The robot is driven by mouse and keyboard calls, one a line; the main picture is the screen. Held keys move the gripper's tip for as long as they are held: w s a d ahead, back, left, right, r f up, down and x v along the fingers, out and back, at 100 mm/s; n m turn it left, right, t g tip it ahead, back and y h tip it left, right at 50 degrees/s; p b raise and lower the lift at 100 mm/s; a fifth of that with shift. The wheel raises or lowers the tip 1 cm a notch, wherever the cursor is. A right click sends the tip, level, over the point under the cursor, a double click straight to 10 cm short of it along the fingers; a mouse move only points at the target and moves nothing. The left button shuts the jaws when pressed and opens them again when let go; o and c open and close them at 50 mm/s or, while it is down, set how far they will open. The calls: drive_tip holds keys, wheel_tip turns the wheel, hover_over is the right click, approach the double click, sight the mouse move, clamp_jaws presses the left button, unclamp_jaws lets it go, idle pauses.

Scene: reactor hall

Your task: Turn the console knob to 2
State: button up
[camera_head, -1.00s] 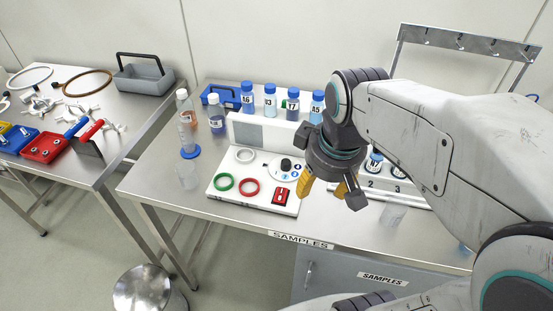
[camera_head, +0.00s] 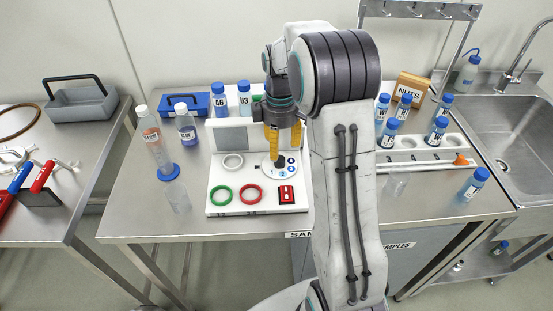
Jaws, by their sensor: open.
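The white console (camera_head: 236,205) stands on the middle steel table. Its black knob (camera_head: 279,161) sits on a round white dial (camera_head: 268,170) with blue number marks, partly hidden by my gripper. My gripper (camera_head: 283,157) points down with its orange fingers at the knob. The fingers are open; one finger shows clearly in front and the other is partly hidden. I cannot tell whether they touch the knob, nor which number it points to.
Bottles (camera_head: 153,138) stand at left and behind. A white rack (camera_head: 420,157) of vials is at right, beside a sink (camera_head: 525,150).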

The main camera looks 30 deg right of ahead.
sight(280, 158)
drive_tip(key=shift+f, duration=3.05)
drive_tip(key=shift+c, duration=0.3)
clamp_jaws()
